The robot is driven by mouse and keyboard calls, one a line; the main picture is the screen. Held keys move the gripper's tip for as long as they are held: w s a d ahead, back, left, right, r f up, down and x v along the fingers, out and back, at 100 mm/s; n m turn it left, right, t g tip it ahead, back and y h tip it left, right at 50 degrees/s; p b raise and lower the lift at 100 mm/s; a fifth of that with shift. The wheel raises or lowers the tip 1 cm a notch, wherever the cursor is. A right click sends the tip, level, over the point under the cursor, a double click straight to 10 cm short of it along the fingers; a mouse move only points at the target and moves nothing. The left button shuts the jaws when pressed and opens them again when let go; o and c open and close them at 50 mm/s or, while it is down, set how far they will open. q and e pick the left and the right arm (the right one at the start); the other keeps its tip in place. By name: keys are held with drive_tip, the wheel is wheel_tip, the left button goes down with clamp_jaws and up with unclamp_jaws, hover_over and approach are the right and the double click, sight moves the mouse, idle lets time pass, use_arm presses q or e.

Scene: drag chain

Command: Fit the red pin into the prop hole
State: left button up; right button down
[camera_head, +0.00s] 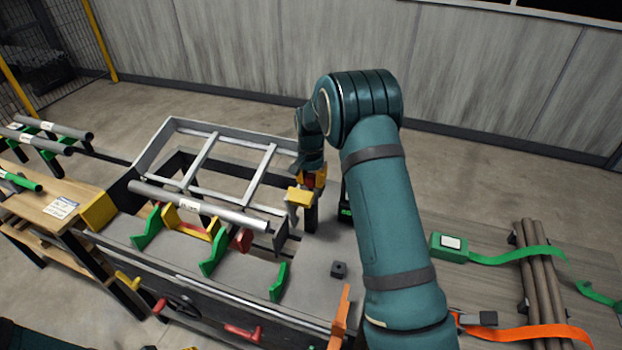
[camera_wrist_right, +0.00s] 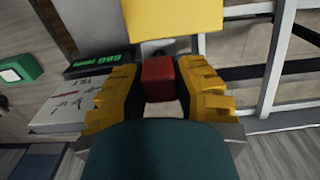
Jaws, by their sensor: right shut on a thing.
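My right gripper (camera_head: 311,180) reaches down from the teal arm near the right end of the frame on the bench. In the right wrist view its yellow fingers (camera_wrist_right: 158,88) are shut on the red pin (camera_wrist_right: 158,77), whose blocky red end shows between them. In the head view only a bit of red shows between the fingers. A yellow block (camera_head: 299,197) sits beside the fingertips, by a dark upright post (camera_head: 311,217); it also fills the top of the wrist view (camera_wrist_right: 175,14). The prop hole cannot be made out, nor whether the pin touches it. My left gripper is not in view.
A grey tube (camera_head: 200,205) lies across green and yellow supports on the bench (camera_head: 240,278). A metal frame (camera_head: 205,150) is behind. A display (camera_wrist_right: 97,63) and white box (camera_wrist_right: 68,105) are close to the fingers.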

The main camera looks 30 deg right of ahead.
sight(311, 176)
drive_tip(key=shift+f+b, duration=0.7)
drive_tip(key=shift+f, duration=0.6)
drive_tip(key=c, duration=0.8)
unclamp_jaws()
drive_tip(key=shift+o, duration=0.2)
drive_tip(key=shift+r, duration=0.15)
wheel_tip(311, 176, up, 12)
drive_tip(key=shift+f, duration=0.1)
